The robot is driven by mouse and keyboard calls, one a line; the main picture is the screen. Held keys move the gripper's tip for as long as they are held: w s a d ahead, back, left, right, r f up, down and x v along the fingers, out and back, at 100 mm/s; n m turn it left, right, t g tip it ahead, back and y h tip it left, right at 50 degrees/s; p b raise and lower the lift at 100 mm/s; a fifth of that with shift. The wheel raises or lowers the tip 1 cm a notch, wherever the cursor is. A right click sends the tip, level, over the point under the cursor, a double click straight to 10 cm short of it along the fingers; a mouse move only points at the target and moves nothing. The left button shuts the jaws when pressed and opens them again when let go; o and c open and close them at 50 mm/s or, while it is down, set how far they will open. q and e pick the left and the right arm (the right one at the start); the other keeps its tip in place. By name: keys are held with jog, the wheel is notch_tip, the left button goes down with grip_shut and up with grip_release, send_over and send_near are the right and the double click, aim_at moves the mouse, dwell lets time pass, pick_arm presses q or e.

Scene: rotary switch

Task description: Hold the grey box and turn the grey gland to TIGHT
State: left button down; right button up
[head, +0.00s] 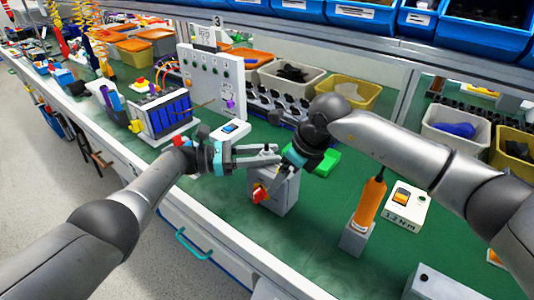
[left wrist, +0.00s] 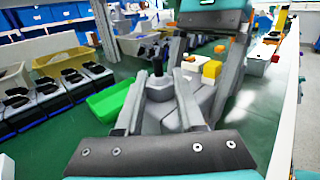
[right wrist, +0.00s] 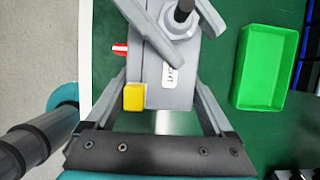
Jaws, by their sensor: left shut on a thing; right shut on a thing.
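The grey box (head: 281,194) stands on the green bench top, with a red rotary knob (head: 259,193) on its front face. In the right wrist view the box (right wrist: 178,90) shows a yellow block and a white label that I cannot read surely. The grey gland (right wrist: 182,20) is on the box, with a black stub in its middle; it also shows in the left wrist view (left wrist: 158,85). My left gripper (left wrist: 158,108) is shut on the gland, one finger on each side. My right gripper (right wrist: 165,100) is shut on the box. Its fingers are largely hidden in the head view.
A green tray (head: 326,162) lies close beside the box. An orange screwdriver (head: 370,200) stands in a grey holder to the right, near a white switch box (head: 404,204). A white panel (head: 212,75) and bins stand behind. Bare bench lies in front of the box.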

pick_arm(q)
jog(key=shift+a+f, duration=0.1)
jog(key=shift+f, duration=0.15)
jog(key=c, duration=0.8)
grip_release()
jog(key=shift+o, duration=1.4)
jog(key=shift+r, duration=0.15)
jog(key=s+a, duration=0.1)
jog(key=a, duration=0.6)
jog(key=shift+a, duration=0.2)
